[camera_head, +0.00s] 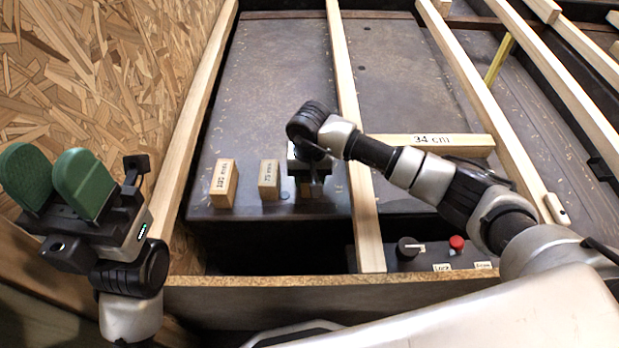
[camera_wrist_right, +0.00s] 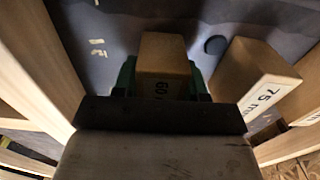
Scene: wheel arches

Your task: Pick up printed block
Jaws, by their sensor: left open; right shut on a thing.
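The printed block (camera_wrist_right: 162,64), a wooden block with "60" on its end, sits between the green fingers of my right gripper (camera_wrist_right: 162,82) in the right wrist view. The gripper is shut on it. In the head view my right gripper (camera_head: 308,180) points down over the dark surface and mostly hides this block. I cannot tell whether the block touches the surface. A block printed 75 mm (camera_head: 269,178) stands just left of it and also shows in the right wrist view (camera_wrist_right: 255,80). A block printed 105 mm (camera_head: 224,183) stands further left. My left gripper (camera_head: 50,180) is open and empty.
A wooden beam (camera_head: 350,120) runs just right of my right gripper. A 34 cm plank (camera_head: 430,141) lies behind my right arm. A panel with a black knob (camera_head: 408,247) and a red button (camera_head: 456,242) is at the front. A chipboard wall (camera_head: 100,70) rises on the left.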

